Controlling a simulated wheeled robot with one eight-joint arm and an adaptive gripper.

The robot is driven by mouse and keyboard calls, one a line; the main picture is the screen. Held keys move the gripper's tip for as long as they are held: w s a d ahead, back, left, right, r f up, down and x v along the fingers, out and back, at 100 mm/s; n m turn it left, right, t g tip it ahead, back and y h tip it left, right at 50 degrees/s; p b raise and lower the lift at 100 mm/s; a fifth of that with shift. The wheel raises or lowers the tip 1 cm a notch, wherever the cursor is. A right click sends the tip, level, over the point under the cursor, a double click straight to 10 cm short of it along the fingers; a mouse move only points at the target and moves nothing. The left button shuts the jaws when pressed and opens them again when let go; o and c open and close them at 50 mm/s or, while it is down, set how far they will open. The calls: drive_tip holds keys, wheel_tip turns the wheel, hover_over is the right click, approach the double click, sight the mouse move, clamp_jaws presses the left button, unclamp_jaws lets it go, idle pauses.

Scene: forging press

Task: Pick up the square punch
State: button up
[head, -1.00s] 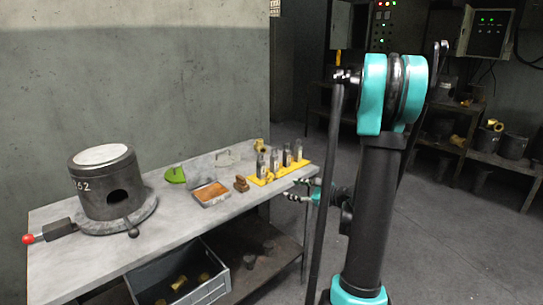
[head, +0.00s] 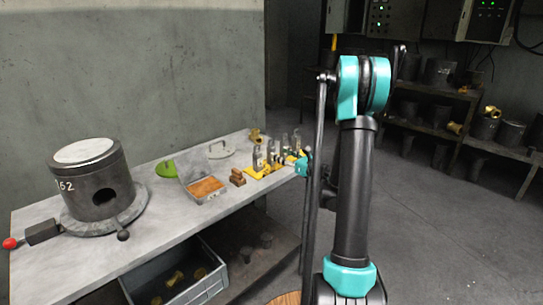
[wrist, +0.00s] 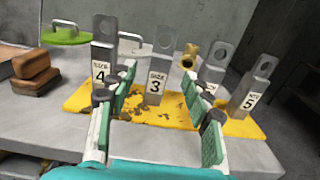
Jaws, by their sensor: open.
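Several upright grey metal punches with holes near their tops and number labels stand on a yellow base (wrist: 76,100). In the wrist view, the punch labelled 4 (wrist: 104,52) is at left, the punch labelled 3 (wrist: 158,70) in the middle and the punch labelled 5 (wrist: 252,88) at right. Another punch (wrist: 214,72) is partly hidden behind the right finger. I cannot tell which is the square one. My gripper (wrist: 158,100) is open, its fingers on either side of the 3 punch in the picture; no contact is visible. The head view shows the gripper (head: 297,160) beside the row.
A brown block (wrist: 36,72), a green lid (wrist: 67,36) and a brass fitting (wrist: 190,54) are near the base. In the head view, a hinged tray (head: 206,187) and a dark cylinder (head: 95,185) stand on the table. A grey crate (head: 205,285) is below.

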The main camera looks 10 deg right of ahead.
sight(274, 150)
drive_tip(key=shift+x, duration=3.2)
drive_tip(key=shift+c, duration=0.5)
clamp_jaws()
